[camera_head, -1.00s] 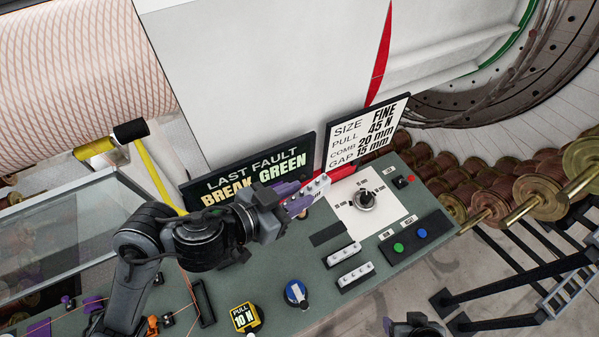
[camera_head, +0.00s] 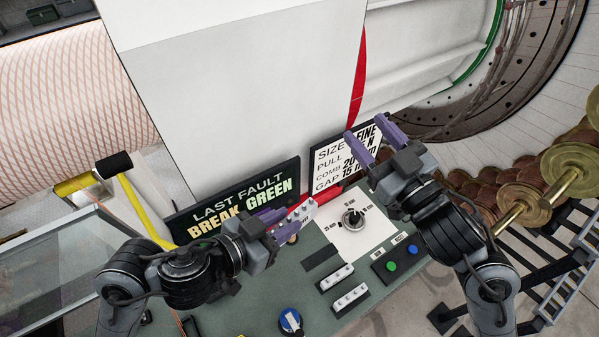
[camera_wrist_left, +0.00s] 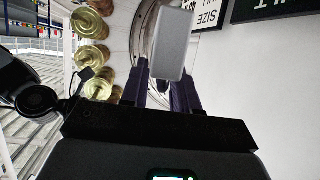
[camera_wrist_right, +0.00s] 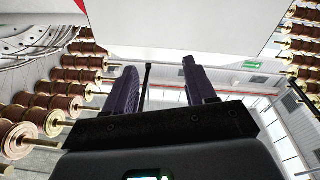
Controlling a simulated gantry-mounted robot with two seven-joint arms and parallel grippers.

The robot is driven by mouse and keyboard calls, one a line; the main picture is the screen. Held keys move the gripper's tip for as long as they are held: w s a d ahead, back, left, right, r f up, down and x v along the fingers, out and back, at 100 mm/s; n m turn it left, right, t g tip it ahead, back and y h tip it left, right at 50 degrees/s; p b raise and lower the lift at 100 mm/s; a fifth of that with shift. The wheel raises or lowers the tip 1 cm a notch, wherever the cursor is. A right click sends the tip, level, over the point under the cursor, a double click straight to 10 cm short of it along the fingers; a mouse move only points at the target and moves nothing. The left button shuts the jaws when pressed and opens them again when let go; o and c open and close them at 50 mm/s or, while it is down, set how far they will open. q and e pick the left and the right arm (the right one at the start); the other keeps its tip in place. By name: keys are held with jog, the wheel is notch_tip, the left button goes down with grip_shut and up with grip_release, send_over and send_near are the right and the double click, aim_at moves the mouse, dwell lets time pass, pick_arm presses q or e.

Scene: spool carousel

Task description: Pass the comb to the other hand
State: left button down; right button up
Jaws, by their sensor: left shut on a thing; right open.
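The comb (camera_head: 304,213) is a pale block with small dark marks. My left gripper (camera_head: 283,224) is shut on it and holds it above the console, in front of the sign boards. In the left wrist view the comb (camera_wrist_left: 172,43) sticks out beyond the purple fingers. My right gripper (camera_head: 367,130) is open and empty, to the right of the comb and apart from it, its fingers toward the size sign. In the right wrist view nothing is between its fingers (camera_wrist_right: 158,72).
Two similar pale combs (camera_head: 336,277) (camera_head: 350,300) lie on the green console (camera_head: 290,270), beside a dark empty slot (camera_head: 320,257). A knob (camera_head: 352,218) stands on a white dial plate. The fault sign (camera_head: 240,200) and size sign (camera_head: 328,172) stand behind. Brass-ended spools (camera_head: 568,170) are at right.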

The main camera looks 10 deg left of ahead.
jog(key=s+a+r+n+g+y, duration=0.3)
jog(key=r+n+g+y, duration=0.15)
jog(key=r, duration=0.45)
jog(key=s+a+r+n+g+y, duration=0.2)
jog(key=r+n+g+y, duration=0.3)
jog(key=r, duration=0.4)
jog(key=s+a+r+n+g+h, duration=0.3)
jog(key=s+r+n+g, duration=0.4)
jog(key=s+n+g, duration=0.15)
jog(key=s+a+f+g+h, duration=0.1)
jog(key=s+a+f+h, duration=0.1)
jog(key=a+f+h, duration=0.55)
jog(key=t+h, duration=0.3)
jog(key=h, duration=0.7)
send_over(300, 207)
jog(key=f, duration=2.1)
jog(key=shift+s+a+f, duration=0.15)
jog(key=shift+a+f, duration=0.1)
jog(key=shift+f, duration=0.1)
jog(key=shift+d+f+h, duration=0.25)
jog(key=shift+f+h, duration=0.05)
jog(key=shift+f, duration=0.2)
notch_tip(300, 207, down, 11)
jog(key=shift+r, duration=0.1)
jog(key=shift+c, duration=0.4)
